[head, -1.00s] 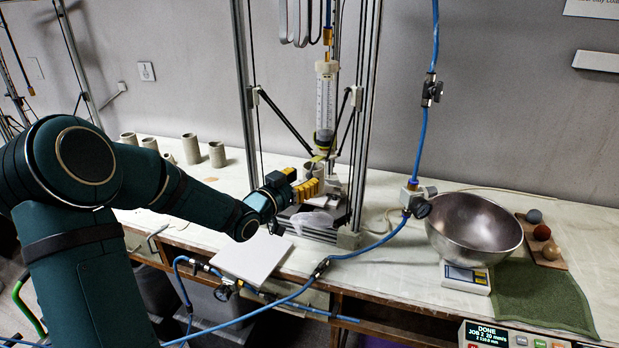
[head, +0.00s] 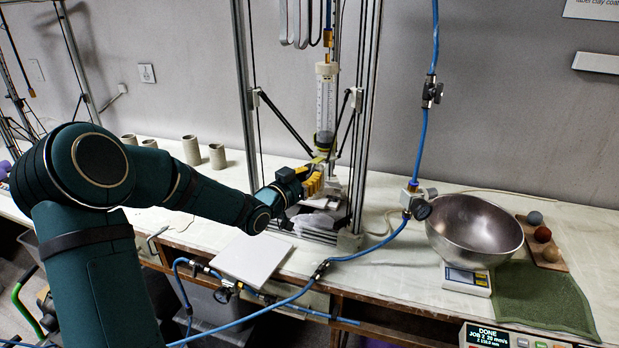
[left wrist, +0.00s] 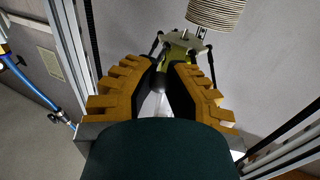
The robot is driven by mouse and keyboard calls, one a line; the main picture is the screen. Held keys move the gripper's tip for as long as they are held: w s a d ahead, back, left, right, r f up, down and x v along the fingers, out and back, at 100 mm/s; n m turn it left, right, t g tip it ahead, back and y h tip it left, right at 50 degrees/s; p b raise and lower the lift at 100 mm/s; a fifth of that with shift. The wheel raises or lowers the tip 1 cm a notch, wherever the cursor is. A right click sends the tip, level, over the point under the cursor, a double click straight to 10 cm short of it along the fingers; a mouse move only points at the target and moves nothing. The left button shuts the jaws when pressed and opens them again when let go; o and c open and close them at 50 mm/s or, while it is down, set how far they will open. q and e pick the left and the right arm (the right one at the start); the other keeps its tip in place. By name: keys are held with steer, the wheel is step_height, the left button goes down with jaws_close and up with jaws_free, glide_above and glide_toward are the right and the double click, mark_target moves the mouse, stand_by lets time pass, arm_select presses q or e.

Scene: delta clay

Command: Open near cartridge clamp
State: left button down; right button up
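The clay cartridge (head: 326,105) is a clear upright tube with a white cap, hung inside the delta printer's frame. A yellow-green part (head: 320,158) shows below it, just above my left gripper (head: 314,182). In the left wrist view, my left gripper (left wrist: 162,70) has two yellow-orange fingers with dark pads, apart with a narrow gap. A yellow-green part (left wrist: 180,46) on a pale plate with rods lies just beyond the fingertips. A dark rounded thing shows in the gap; I cannot tell whether the pads touch it. The near clamp's shape is not clear. My right gripper is out of view.
Printer uprights (head: 364,110) stand close to the gripper. A steel bowl (head: 473,230) sits on a scale (head: 467,279) at right.

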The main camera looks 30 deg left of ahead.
arm_select(q)
steer(key=r+g+p, duration=0.1)
steer(key=p, duration=0.3)
steer(key=shift+r, duration=0.4)
steer(key=shift+w+r, duration=0.1)
steer(key=shift+r, duration=0.25)
steer(key=c, duration=0.9)
jaws_free()
steer(key=s, duration=0.4)
steer(key=s+a+r, duration=0.1)
steer(key=s, duration=0.6)
steer(key=shift+s+a+r, duration=0.2)
steer(key=shift+s+a, duration=0.05)
steer(key=shift+s, duration=0.15)
